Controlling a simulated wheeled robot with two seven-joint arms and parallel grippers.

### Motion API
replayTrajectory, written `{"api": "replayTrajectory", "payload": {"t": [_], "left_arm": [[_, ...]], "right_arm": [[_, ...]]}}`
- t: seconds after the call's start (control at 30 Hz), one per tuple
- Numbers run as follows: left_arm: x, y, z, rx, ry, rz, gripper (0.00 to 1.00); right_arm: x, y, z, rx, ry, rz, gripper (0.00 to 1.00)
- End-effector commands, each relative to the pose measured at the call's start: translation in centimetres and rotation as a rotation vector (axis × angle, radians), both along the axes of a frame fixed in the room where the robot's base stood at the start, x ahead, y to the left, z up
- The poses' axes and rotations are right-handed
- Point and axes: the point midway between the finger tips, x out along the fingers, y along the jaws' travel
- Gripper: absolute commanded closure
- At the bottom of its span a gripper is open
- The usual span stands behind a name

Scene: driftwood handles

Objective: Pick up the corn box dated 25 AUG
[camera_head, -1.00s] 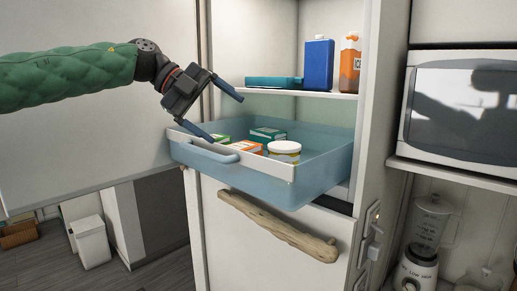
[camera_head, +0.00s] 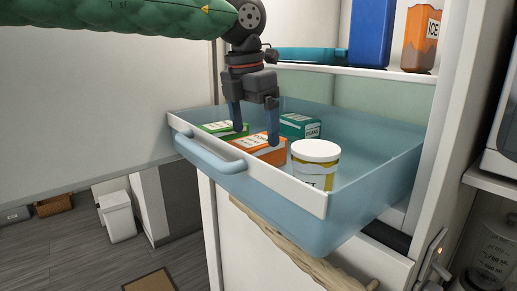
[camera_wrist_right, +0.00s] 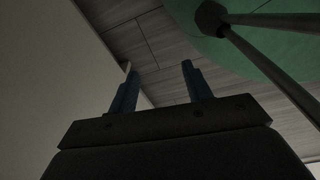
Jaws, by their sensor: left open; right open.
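No corn label or 25 AUG date can be read on any box. Three boxes with white labels lie in the pulled-out blue drawer (camera_head: 380,185). A green box (camera_head: 222,129) is at the left, an orange box (camera_head: 262,152) in the middle, and a teal box (camera_head: 300,125) behind. My left gripper (camera_head: 255,137) points down into the drawer, open, its fingers between the green and orange boxes; whether they touch either is unclear. In the right wrist view my right gripper (camera_wrist_right: 158,66) is open and empty, with floor behind it.
A white-lidded tub (camera_head: 315,163) stands beside the orange box. A shelf (camera_head: 355,73) above the drawer holds a blue carton (camera_head: 370,32), an orange ice carton (camera_head: 421,40) and a flat teal container (camera_head: 308,55). The drawer's right side has free room.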

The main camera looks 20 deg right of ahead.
Motion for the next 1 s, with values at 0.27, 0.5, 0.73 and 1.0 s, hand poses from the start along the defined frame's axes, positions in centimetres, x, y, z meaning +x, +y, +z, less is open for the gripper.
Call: {"api": "replayTrajectory", "payload": {"t": [0.27,0.5,0.73,1.0], "left_arm": [[0.0,0.0,-1.2,0.001,0.002,0.000,0.11],[0.1,-0.1,-2.9,0.001,0.003,0.000,0.11],[0.2,-0.4,-5.0,0.000,0.001,0.001,0.11],[0.2,-0.5,-5.4,-0.001,0.002,0.001,0.11]], "right_arm": [[-3.2,-0.6,0.0,-0.003,0.022,0.000,0.51],[-7.3,-1.5,-0.1,-0.008,0.049,-0.001,0.51],[-9.9,-2.0,0.1,-0.010,0.064,-0.001,0.51],[-10.3,-2.0,0.0,-0.010,0.065,-0.001,0.51]]}}
